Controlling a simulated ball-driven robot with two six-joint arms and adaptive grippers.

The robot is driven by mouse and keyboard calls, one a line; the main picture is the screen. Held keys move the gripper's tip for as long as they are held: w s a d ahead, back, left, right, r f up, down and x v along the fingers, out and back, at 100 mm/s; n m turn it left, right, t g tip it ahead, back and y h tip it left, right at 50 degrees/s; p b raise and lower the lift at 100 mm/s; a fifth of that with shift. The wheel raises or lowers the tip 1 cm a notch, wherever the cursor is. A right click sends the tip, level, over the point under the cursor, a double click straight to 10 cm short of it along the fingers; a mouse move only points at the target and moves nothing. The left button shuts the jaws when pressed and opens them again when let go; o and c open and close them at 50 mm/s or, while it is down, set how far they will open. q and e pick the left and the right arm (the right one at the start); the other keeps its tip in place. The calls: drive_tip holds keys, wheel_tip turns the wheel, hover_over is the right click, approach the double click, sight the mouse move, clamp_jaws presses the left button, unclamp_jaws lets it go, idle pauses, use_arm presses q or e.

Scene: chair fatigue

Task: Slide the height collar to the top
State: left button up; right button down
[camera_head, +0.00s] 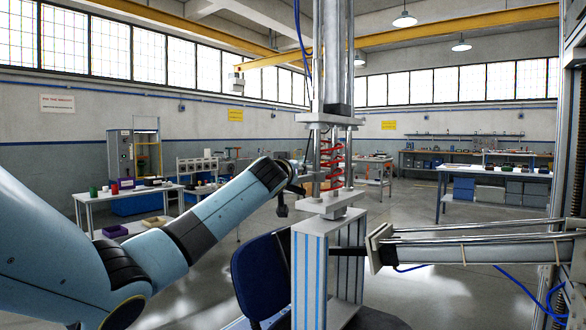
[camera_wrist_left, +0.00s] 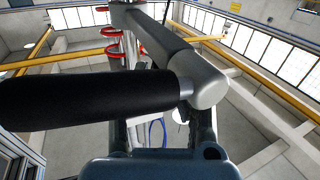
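In the head view, a tall metal test rig stands in the centre. I cannot tell which part is the height collar. My left arm reaches in from the left, and its small, dark left gripper (camera_head: 291,184) is just left of the rods; contact is unclear. The left wrist view shows red rings (camera_wrist_left: 114,46) on the rods and a black padded bar (camera_wrist_left: 85,99) across the foreground, hiding the fingertips. My right gripper is not in view.
A blue chair (camera_head: 258,277) stands below the rig, beside its frame (camera_head: 310,275). A horizontal metal actuator (camera_head: 470,245) reaches toward it from the right. Workbenches stand at the left (camera_head: 135,192) and right (camera_head: 495,175). Open floor lies between them.

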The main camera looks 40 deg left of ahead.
use_arm(q)
clamp_jaws()
drive_tip(key=shift+f, duration=0.1)
drive_tip(key=shift+w, duration=0.15)
wheel_tip(320, 180, up, 11)
drive_tip(key=p, duration=0.6)
drive_tip(key=shift+w+f, duration=0.1)
drive_tip(key=shift+f, duration=0.05)
drive_tip(key=shift+a, duration=0.1)
